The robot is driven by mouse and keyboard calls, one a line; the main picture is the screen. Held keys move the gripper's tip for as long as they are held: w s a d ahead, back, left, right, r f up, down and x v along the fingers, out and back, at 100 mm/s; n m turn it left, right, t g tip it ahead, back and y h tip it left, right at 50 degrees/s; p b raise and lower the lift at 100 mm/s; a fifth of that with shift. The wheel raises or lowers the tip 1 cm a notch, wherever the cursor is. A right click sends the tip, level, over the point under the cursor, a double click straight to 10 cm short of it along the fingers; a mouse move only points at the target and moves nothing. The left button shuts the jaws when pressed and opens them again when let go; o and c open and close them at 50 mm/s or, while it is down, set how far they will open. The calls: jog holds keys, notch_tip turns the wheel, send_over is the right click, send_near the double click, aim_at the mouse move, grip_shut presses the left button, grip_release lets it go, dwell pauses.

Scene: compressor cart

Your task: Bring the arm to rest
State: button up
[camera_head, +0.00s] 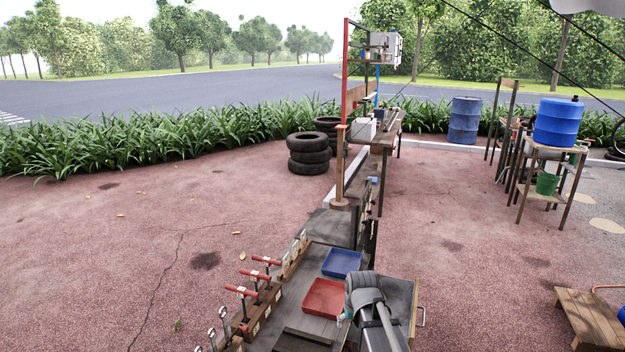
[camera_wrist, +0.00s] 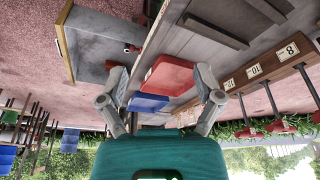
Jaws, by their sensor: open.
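My arm (camera_head: 368,300) reaches over the cart's work surface at the bottom of the head view. My gripper (camera_wrist: 160,84) shows in the wrist view with its two grey fingers spread wide apart. Nothing is held between them. The gripper's teal body fills the bottom middle of that view.
A red tray (camera_head: 324,298) and a blue tray (camera_head: 341,263) lie on the surface beside my arm. A wooden rack (camera_head: 262,308) of red-handled tools runs along the left edge. A drawer-like grey box (camera_wrist: 95,45) is at the right side. Open paving lies left.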

jog(key=s+d+r+g+p, duration=0.1)
jog(key=s+d+r+p, duration=0.1)
jog(key=s, duration=0.5)
jog(key=s+d+r+m+g+p, duration=0.1)
jog(key=s+d+r+g+p, duration=0.1)
jog(key=s, duration=0.6)
jog(key=shift+s+d+r, duration=0.15)
jog(key=shift+s+d, duration=0.15)
jog(key=shift+d, duration=0.3)
jog(key=shift+c, duration=0.2)
jog(key=c, duration=0.3)
jog(key=shift+c, duration=0.2)
